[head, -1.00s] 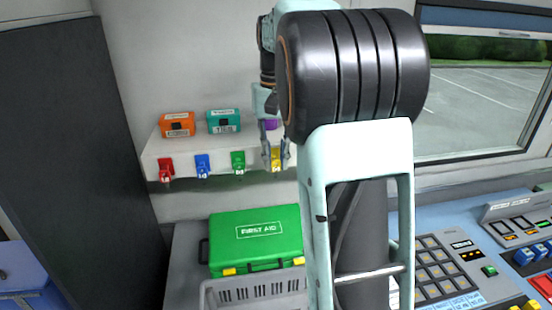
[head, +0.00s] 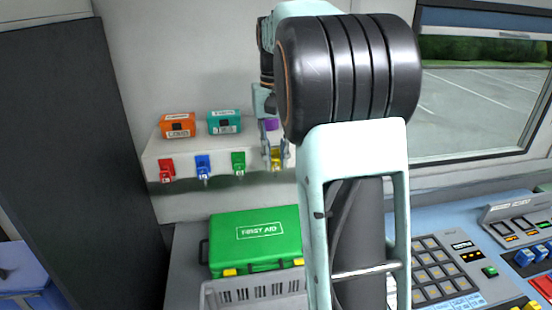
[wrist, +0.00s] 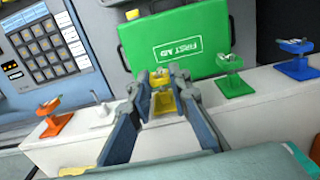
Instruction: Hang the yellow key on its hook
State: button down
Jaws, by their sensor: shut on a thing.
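The yellow key (wrist: 161,76) is between the fingertips of my gripper (wrist: 160,80) in the wrist view, which are shut on it. A yellow hook mount (wrist: 163,103) shows right beside the key, on the front of the white shelf. In the head view the yellow key and mount (head: 277,158) show as one small yellow patch at my gripper (head: 274,154), at the shelf's right end. The key is at its hook, but I cannot tell whether its hole is over the hook.
Red (head: 166,170), blue (head: 203,168) and green (head: 238,163) keys hang left of my gripper. The wrist view also shows an orange key (wrist: 52,118) and a bare white hook (wrist: 97,111). A green first aid box (head: 256,240) stands below the shelf (head: 220,148).

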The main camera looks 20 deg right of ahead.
jog(key=shift+w, duration=0.15)
jog(key=shift+f, duration=0.1)
dwell(0.5)
jog(key=c, duration=1.7)
grip_release()
jog(key=shift+s+r, duration=0.2)
jog(key=shift+r, duration=0.45)
jog(key=shift+s+r, duration=0.2)
jog(key=shift+r, duration=0.4)
jog(key=shift+s+a+r, duration=0.1)
jog(key=shift+s+r, duration=0.25)
jog(key=shift+r, duration=0.65)
jog(key=shift+s+a+r, duration=0.1)
jog(key=shift+s+r, duration=0.2)
jog(key=shift+r, duration=0.65)
jog(key=shift+s+a+r, duration=0.1)
jog(key=shift+s+r, duration=0.25)
jog(key=shift+r, duration=0.65)
